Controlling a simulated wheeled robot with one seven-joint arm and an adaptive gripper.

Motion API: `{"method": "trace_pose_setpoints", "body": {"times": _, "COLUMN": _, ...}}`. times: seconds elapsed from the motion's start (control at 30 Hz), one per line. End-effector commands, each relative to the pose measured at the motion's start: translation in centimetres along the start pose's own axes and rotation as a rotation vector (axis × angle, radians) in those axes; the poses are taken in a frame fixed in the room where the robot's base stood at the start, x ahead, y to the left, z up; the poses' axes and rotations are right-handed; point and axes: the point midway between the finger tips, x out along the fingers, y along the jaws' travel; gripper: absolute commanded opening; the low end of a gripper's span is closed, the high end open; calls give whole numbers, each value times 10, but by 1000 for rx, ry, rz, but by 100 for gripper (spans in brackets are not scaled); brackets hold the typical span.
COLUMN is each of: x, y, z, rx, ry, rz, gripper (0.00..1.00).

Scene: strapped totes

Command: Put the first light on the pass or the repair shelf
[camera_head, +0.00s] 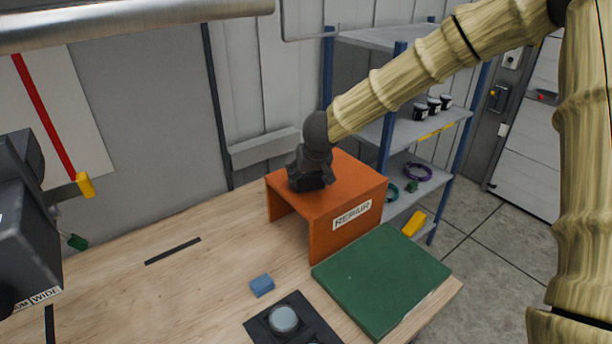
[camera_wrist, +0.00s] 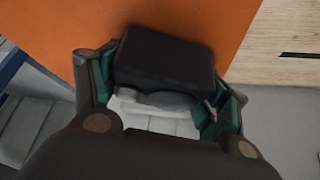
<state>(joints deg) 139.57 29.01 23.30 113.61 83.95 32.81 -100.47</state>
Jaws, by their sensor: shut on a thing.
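The orange repair shelf (camera_head: 325,210) stands on the workbench with a "REPAIR" label on its front. My gripper (camera_head: 312,182) is over its top, pointing down. In the wrist view my gripper (camera_wrist: 160,100) has its teal-padded fingers shut around a light (camera_wrist: 165,62), which shows as a dark block with a grey-white part below it. The orange top lies behind the light; I cannot tell whether the light touches it. In the head view the light is hard to tell from the dark gripper. A green board (camera_head: 380,280), possibly the pass, lies right of the shelf's front.
A blue block (camera_head: 262,286) and a black plate (camera_head: 262,328) with a round grey disc (camera_head: 284,319) lie in front of the shelf. A dark machine (camera_head: 30,220) is at the left. A blue-posted rack (camera_head: 440,125) stands behind. The bench's left middle is mostly clear.

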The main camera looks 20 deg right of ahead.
Motion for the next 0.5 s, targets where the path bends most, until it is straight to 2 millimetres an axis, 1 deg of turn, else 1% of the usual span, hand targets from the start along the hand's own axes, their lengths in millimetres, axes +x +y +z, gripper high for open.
{"method": "trace_pose_setpoints", "body": {"times": 0.13, "x": 1, "y": 0, "z": 0, "rx": -1, "ry": 1, "rz": 0, "gripper": 36}}
{"method": "trace_pose_setpoints", "body": {"times": 0.17, "x": 2, "y": 0, "z": 1, "rx": -1, "ry": 0, "rz": 0, "gripper": 77}}
{"method": "trace_pose_setpoints", "body": {"times": 0.2, "x": 2, "y": 0, "z": 1, "rx": -1, "ry": 0, "rz": 0, "gripper": 84}}
{"method": "trace_pose_setpoints", "body": {"times": 0.27, "x": 2, "y": 0, "z": 1, "rx": -1, "ry": 0, "rz": 0, "gripper": 95}}
{"method": "trace_pose_setpoints", "body": {"times": 0.3, "x": 2, "y": 0, "z": 1, "rx": -1, "ry": 0, "rz": 0, "gripper": 96}}
{"method": "trace_pose_setpoints", "body": {"times": 0.5, "x": 2, "y": 0, "z": 1, "rx": 0, "ry": 0, "rz": 0, "gripper": 96}}
